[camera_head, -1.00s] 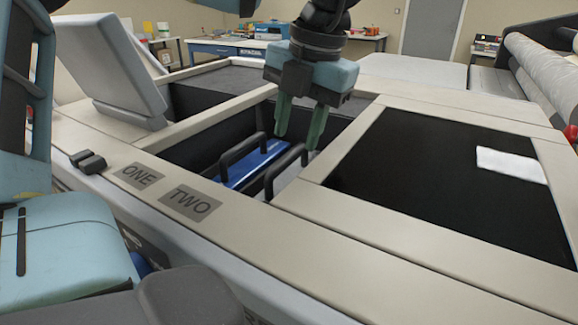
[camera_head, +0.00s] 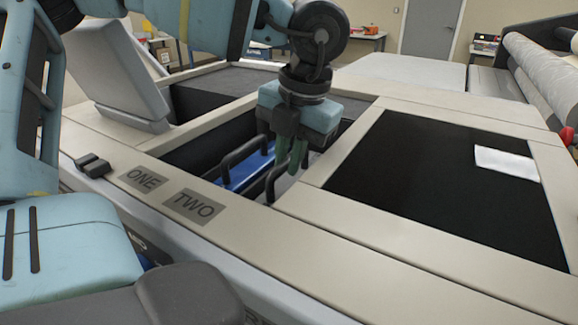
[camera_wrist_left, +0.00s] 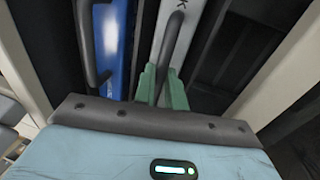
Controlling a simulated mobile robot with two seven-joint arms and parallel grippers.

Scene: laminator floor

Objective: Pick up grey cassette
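The grey cassette (camera_wrist_left: 196,28) is a pale slab with a black bar handle (camera_wrist_left: 172,42) and a dark letter on its top, seen in the left wrist view. It stands in the open bay beside the blue cassette (camera_head: 246,172), which also shows in the left wrist view (camera_wrist_left: 114,42). My left gripper (camera_head: 291,156) points down into the bay. Its green fingers (camera_wrist_left: 163,88) are close together, one on each side of the grey cassette's handle, and look shut on it. In the head view the gripper hides part of this handle. My right gripper is not in view.
The bay has pale rims and dark walls. Labels ONE (camera_head: 144,180) and TWO (camera_head: 195,206) lie on the front rim. A black panel (camera_head: 430,200) with a white cloth (camera_head: 507,163) is to the right. A tilted grey screen (camera_head: 118,65) stands at the left.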

